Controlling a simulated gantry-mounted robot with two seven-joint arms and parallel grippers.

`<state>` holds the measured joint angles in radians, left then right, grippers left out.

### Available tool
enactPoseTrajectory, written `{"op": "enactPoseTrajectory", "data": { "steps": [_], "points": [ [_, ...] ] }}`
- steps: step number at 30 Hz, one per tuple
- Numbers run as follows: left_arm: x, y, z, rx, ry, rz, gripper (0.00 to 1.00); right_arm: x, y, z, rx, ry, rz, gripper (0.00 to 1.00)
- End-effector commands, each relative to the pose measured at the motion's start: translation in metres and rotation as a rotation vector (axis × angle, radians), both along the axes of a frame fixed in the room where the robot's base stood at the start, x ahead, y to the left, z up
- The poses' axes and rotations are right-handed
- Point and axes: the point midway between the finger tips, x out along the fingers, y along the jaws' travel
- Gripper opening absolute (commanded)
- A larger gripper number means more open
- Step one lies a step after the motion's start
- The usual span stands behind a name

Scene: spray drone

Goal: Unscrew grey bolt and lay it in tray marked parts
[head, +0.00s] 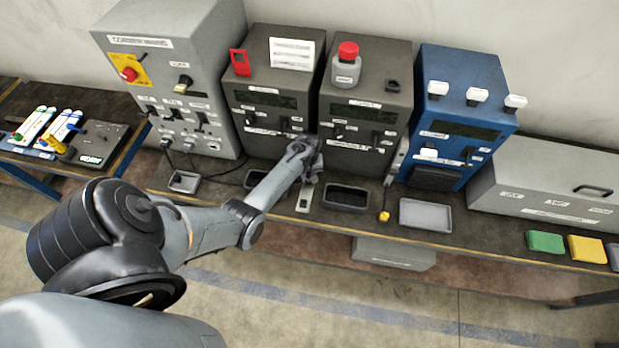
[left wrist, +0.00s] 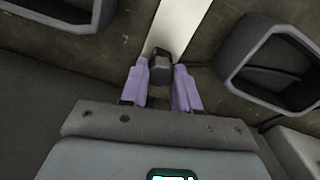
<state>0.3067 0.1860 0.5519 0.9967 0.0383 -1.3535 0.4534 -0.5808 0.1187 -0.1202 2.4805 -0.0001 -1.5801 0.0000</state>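My left gripper (head: 306,172) reaches over the bench in front of the dark cabinets, pointing down. In the left wrist view its two purple fingers (left wrist: 160,78) flank a dark grey, blocky bolt head (left wrist: 160,60) and appear to touch it on both sides. A pale strip (left wrist: 178,25) lies behind the bolt; in the head view it is the light plate (head: 304,198) on the bench. I cannot see whether the bolt is still seated. A shallow grey tray (head: 425,228) lies to the right. No readable "parts" mark shows on any tray. My right gripper is not in view.
Dark open trays flank the plate, one at right (head: 347,207). A small yellow item (head: 384,216) lies beside the grey tray. Dark cabinets (head: 365,110) and a blue cabinet (head: 460,120) stand close behind. Green (head: 545,242) and yellow (head: 586,249) blocks sit at far right.

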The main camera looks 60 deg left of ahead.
Motion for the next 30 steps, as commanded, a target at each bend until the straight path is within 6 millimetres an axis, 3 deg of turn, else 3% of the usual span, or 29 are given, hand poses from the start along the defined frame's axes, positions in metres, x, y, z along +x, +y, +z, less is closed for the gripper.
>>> {"op": "enactPoseTrajectory", "data": {
  "steps": [7,11,17,24,30],
  "points": [
    [0.000,0.000,0.001,-0.001,0.000,0.021,0.00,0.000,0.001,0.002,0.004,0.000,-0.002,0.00],
    [0.001,-0.001,0.003,-0.002,-0.001,0.128,0.00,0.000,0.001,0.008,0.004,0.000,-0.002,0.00],
    [0.002,-0.002,0.004,-0.005,-0.001,0.552,0.00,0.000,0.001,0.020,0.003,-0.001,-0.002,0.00],
    [0.002,-0.002,0.001,-0.005,0.001,1.115,0.00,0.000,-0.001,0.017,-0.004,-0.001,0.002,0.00],
    [0.000,-0.001,0.001,-0.002,0.001,1.300,0.00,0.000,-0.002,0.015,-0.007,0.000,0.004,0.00]
  ]
}}
